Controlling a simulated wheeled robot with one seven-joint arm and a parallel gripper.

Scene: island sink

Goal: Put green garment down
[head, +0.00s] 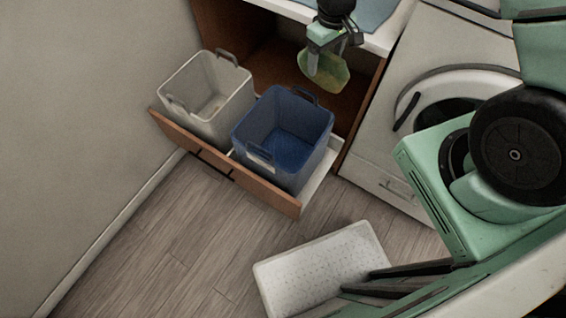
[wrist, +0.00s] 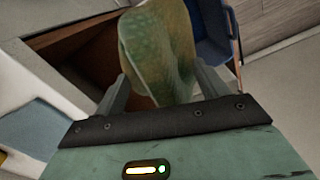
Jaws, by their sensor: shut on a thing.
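The green garment (head: 325,72) hangs from my gripper (head: 335,40) in the head view. It is yellowish green with a mottled pattern. In the wrist view the garment (wrist: 160,55) lies between the two fingers of my gripper (wrist: 158,90), which is shut on it. In the head view the garment is in the air in front of the open cabinet, above and behind the blue bin (head: 283,130), to the right of its middle. The blue bin also shows in the wrist view (wrist: 213,40), partly hidden behind the garment.
A pulled-out drawer (head: 275,196) holds the blue bin and a light grey bin (head: 203,92). A white washing machine (head: 385,130) stands to the right. A white perforated basket (head: 325,262) is on the floor. A counter edge (head: 385,38) with a blue cloth (head: 365,12) is at the top.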

